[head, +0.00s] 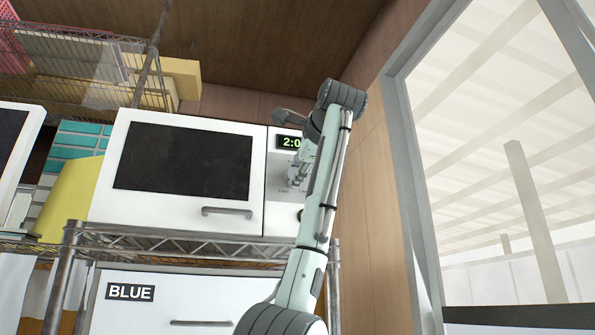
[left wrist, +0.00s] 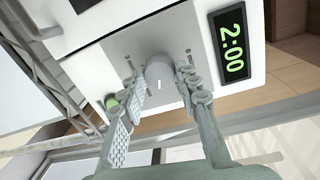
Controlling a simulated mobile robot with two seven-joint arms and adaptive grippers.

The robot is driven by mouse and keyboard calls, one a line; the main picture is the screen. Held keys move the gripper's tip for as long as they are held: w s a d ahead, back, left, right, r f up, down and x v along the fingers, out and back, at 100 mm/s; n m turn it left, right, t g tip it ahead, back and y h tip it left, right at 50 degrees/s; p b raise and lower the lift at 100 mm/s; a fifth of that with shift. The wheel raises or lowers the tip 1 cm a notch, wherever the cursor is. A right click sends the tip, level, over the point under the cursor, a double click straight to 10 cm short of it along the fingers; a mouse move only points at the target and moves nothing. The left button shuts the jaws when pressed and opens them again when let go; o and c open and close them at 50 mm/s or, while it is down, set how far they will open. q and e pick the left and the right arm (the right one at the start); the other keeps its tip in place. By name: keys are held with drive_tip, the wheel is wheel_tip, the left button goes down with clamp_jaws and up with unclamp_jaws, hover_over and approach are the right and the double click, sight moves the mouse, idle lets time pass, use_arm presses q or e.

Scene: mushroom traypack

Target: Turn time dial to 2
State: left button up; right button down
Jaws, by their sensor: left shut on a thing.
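The white microwave (head: 112,195) stands on a wire shelf in the head view. Its display (head: 289,142) is partly covered by my arm; in the left wrist view the display (left wrist: 233,45) reads 2:00 in green. The round grey time dial (left wrist: 159,68) sits on the grey panel between "3 min" and "0 min" labels, with a short light mark on it. My left gripper (left wrist: 162,84) is shut on the dial, one finger on each side. In the head view my left gripper (head: 299,172) is at the control panel and hides most of the dial. My right gripper is not in view.
A green button (left wrist: 112,102) is on the panel close to one finger. The microwave door has a handle (head: 227,211). A wooden wall (head: 372,200) and window frame (head: 412,200) are to the right. A cabinet labelled BLUE (head: 130,292) is below the shelf.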

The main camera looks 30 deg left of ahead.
use_arm(q)
drive_tip(key=shift+f+m+b, duration=0.1)
drive_tip(key=shift+m+b, duration=0.2)
drive_tip(key=shift+m, duration=2.3)
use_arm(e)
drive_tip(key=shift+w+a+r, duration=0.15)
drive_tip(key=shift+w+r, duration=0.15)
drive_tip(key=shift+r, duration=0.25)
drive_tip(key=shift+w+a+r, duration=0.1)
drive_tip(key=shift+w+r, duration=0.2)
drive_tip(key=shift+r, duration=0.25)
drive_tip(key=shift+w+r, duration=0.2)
use_arm(q)
drive_tip(key=o, duration=1.2)
drive_tip(key=shift+d, duration=0.1)
drive_tip(key=shift+c, duration=0.2)
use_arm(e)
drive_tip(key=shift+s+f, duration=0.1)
use_arm(q)
drive_tip(key=v, duration=1.2)
drive_tip(key=shift+w+f, duration=0.15)
drive_tip(key=shift+d, duration=0.1)
